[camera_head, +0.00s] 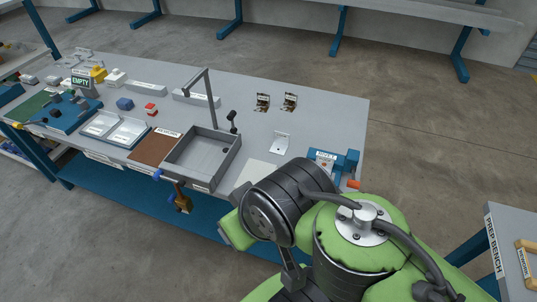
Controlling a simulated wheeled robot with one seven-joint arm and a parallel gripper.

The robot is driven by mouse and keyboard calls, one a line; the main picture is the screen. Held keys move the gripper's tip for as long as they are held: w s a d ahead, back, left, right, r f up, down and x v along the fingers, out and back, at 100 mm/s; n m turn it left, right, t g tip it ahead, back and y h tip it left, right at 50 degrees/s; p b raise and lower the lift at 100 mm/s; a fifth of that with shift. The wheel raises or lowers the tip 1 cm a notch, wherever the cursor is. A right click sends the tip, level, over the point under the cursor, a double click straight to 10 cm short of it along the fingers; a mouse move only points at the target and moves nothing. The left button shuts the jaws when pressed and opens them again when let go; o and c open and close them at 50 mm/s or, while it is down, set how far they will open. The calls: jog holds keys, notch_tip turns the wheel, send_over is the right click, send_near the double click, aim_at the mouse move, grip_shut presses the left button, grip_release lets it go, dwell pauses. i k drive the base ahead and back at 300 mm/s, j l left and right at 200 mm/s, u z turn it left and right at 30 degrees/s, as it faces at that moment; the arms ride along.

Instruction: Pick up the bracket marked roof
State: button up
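A white L-shaped bracket (281,143) stands on the grey workbench, right of the tray. It carries small dark marks that I cannot read. Two brown bracket-like pieces with pale labels, one on the left (262,102) and one on the right (289,101), stand farther back on the bench. Their labels are too small to read, so I cannot tell which piece is marked roof. My green and dark arm fills the lower right, in front of the bench's near edge. My gripper is not visible.
A grey open tray (197,160) with an upright post sits mid-bench. A blue fixture (335,160) stands near the right end. Several parts and a blue board (68,113) crowd the left. A prep bench (508,232) is at lower right. Bare bench surrounds the white bracket.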

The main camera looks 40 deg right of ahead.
aim_at(327, 162)
jog(key=z, duration=0.9)
